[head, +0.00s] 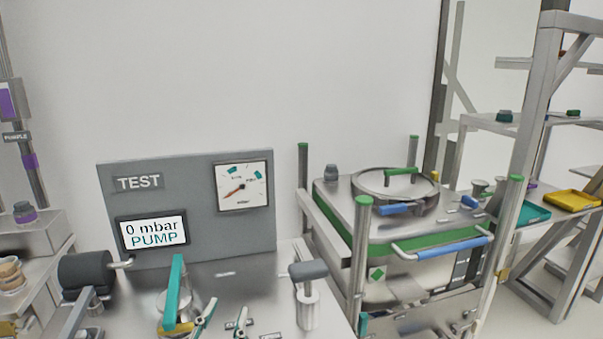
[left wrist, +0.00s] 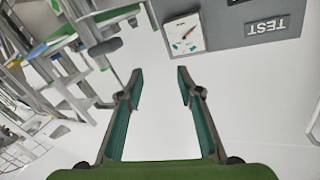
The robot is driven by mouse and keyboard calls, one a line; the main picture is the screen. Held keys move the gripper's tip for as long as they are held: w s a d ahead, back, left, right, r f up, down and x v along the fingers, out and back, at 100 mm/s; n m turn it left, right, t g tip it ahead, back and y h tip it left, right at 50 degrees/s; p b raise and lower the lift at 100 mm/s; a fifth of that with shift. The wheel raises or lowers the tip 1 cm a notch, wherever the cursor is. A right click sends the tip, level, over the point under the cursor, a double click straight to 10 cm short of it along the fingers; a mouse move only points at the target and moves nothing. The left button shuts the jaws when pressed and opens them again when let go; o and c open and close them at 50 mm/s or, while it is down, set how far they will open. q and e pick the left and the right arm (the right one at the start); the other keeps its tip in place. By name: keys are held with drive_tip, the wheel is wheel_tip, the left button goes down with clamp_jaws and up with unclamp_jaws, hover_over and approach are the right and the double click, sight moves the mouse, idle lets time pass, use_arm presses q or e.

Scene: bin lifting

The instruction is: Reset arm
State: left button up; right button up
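My left gripper (head: 228,308) shows at the bottom edge of the head view, where only what look like its teal-padded fingertips appear, pointing up in front of the pump station. In the left wrist view the left gripper (left wrist: 160,72) is open. Its two dark fingers with teal pads stand well apart, with only pale wall or floor seen between them. I see nothing held. The rest of the left arm is hidden below the head view. I cannot make out my right gripper in either view.
A grey TEST panel (head: 200,205) reads "0 mbar PUMP" and carries a gauge (head: 243,187). A teal lever (head: 175,290) and a grey-topped post (head: 308,290) stand before it. Right is a lidded steel bin (head: 425,262) between green-capped posts, then a shelf rack (head: 535,130).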

use_arm(q)
drive_tip(key=s+a+f+n+g+y, duration=0.1)
drive_tip(key=s+a+f+g, duration=0.3)
drive_tip(key=f, duration=0.4)
drive_tip(key=s+a+f+n+g+y, duration=0.1)
drive_tip(key=s+a+f+g, duration=0.15)
drive_tip(key=s+f, duration=0.45)
drive_tip(key=s+f+g, duration=0.4)
drive_tip(key=s+f, duration=0.2)
drive_tip(key=s, duration=0.2)
drive_tip(key=s+f+g, duration=0.4)
drive_tip(key=s+f, duration=0.1)
drive_tip(key=s, duration=0.4)
wheel_tip(320, 180, down, 26)
drive_tip(key=s+g, duration=0.1)
drive_tip(key=s, duration=0.1)
drive_tip(key=s+a+f+g, duration=0.1)
drive_tip(key=s+a+f, duration=0.1)
drive_tip(key=s+f, duration=1.3)
drive_tip(key=shift+s+a+f, duration=0.25)
drive_tip(key=shift+s+f, duration=0.05)
drive_tip(key=shift+s, duration=0.45)
